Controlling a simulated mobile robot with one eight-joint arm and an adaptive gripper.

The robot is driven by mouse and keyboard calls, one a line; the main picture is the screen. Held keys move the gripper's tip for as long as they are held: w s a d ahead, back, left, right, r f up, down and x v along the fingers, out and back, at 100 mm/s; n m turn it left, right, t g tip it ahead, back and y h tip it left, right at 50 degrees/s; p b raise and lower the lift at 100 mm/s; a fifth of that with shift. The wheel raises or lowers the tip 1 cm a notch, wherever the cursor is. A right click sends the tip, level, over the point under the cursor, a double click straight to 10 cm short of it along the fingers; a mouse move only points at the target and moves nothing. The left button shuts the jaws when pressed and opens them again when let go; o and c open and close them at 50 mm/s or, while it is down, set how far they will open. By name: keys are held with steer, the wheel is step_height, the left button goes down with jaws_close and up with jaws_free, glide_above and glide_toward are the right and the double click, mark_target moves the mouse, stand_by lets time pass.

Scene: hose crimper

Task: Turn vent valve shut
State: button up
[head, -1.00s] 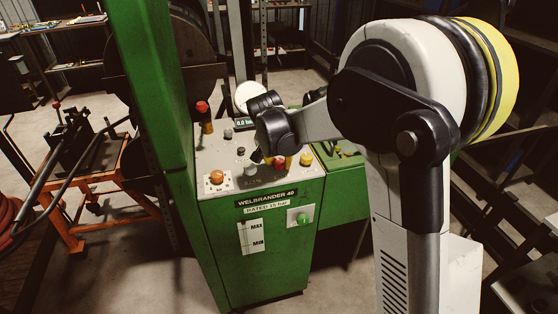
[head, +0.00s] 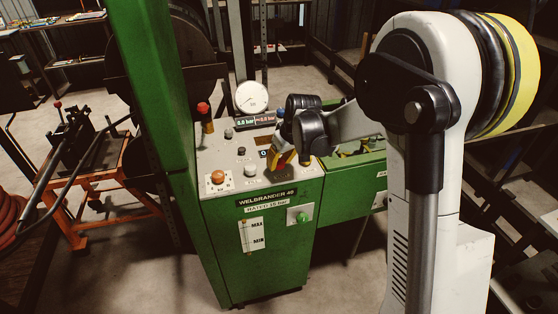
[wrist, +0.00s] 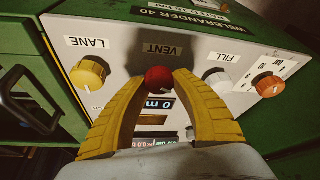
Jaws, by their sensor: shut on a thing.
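The vent valve's round red knob (wrist: 159,79) sits below the VENT label (wrist: 162,49) in the wrist view, on the pale panel top of the green machine. My gripper (wrist: 161,76) is shut on this knob, one yellow finger at each side of it. I cannot tell the valve's turned position.
In the wrist view a yellow LANE knob (wrist: 89,74) is left of my fingers; a white FILL knob (wrist: 219,81) and an orange knob (wrist: 268,84) are right. A round gauge (head: 251,97) and a display (head: 255,121) stand behind. A green post (head: 148,90) rises at left.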

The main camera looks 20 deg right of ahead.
steer(key=n+g+y, duration=0.1)
steer(key=n, duration=0.3)
steer(key=shift+n+p, duration=0.3)
steer(key=shift+n, duration=0.1)
steer(key=shift+f+y, duration=0.1)
steer(key=shift+y, duration=0.2)
steer(key=o, duration=1.2)
steer(key=v, duration=1.2)
steer(key=shift+w, duration=0.1)
